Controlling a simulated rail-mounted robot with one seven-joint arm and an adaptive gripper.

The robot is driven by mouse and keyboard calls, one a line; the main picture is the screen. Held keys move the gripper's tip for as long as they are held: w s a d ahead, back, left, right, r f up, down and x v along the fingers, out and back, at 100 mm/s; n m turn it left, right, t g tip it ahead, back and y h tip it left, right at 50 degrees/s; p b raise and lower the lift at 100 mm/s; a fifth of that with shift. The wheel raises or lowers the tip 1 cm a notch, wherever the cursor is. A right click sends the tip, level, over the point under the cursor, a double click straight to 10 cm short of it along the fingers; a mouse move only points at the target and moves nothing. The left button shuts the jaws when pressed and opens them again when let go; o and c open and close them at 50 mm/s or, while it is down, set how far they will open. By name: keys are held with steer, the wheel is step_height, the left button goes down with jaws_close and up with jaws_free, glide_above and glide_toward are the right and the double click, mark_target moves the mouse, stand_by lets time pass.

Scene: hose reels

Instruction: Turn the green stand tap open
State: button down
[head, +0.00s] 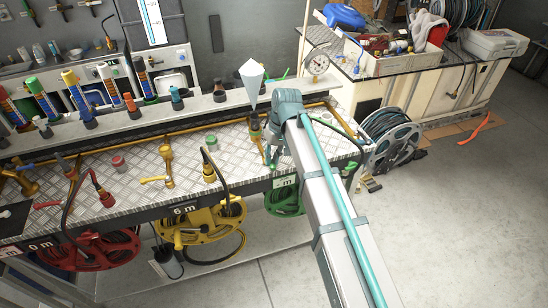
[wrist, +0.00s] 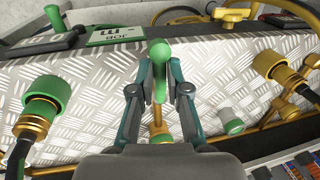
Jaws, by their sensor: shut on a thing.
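The green stand tap shows in the wrist view as a green lever handle (wrist: 159,62) with a round knob end, on a brass stem. My gripper (wrist: 160,92) is around this handle, one finger on each side, and is shut on it. In the head view my gripper (head: 271,152) is at the tap on the bench's right part. My arm and fingers hide most of the tap there. How far the handle is turned is hard to tell.
A yellow tap (head: 167,168) stands to the left on the chequer-plate bench (head: 225,165). A green-collared hose fitting (wrist: 45,96) stands beside my gripper in the wrist view. A small green-lidded pot (head: 211,142) is near. Yellow (head: 200,228) and red (head: 93,250) reels hang below.

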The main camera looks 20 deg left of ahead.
steer(key=c, duration=1.3)
jaws_free()
steer(key=shift+s+d+f, duration=0.15)
steer(key=shift+s+d, duration=0.05)
steer(key=shift+s, duration=0.1)
steer(key=shift+o, duration=0.7)
steer(key=shift+w, duration=0.15)
step_height(320, 180, up, 12)
steer(key=w+d, duration=0.1)
steer(key=shift+w+d, duration=0.25)
steer(key=shift+d, duration=0.1)
